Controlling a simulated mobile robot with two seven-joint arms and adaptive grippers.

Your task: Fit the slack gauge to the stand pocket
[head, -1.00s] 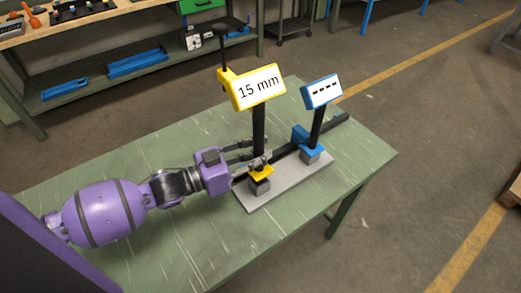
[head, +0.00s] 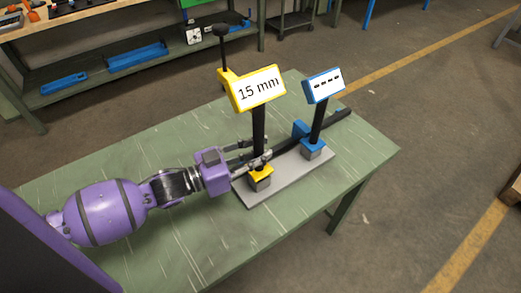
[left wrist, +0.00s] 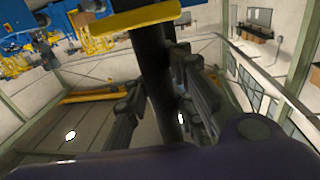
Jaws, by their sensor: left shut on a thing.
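The slack gauge (head: 258,88), with a yellow head reading "15 mm" on a black post, stands roughly upright in the head view. My left gripper (head: 258,160) is shut on the lower part of its black post; the post also shows between the fingers in the left wrist view (left wrist: 155,65). The post's foot is at a yellow collar (head: 261,171) on a grey block (head: 260,184) of the grey stand plate (head: 290,183). The fingers partly hide the foot, so I cannot tell how deep it sits. My right gripper is not in view.
A second post with a blue head (head: 323,86) showing dashes stands on the right block of the stand. A dark bar (head: 335,119) runs behind the posts. The green table (head: 130,185) is otherwise clear. A workbench with blue trays (head: 137,59) stands behind.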

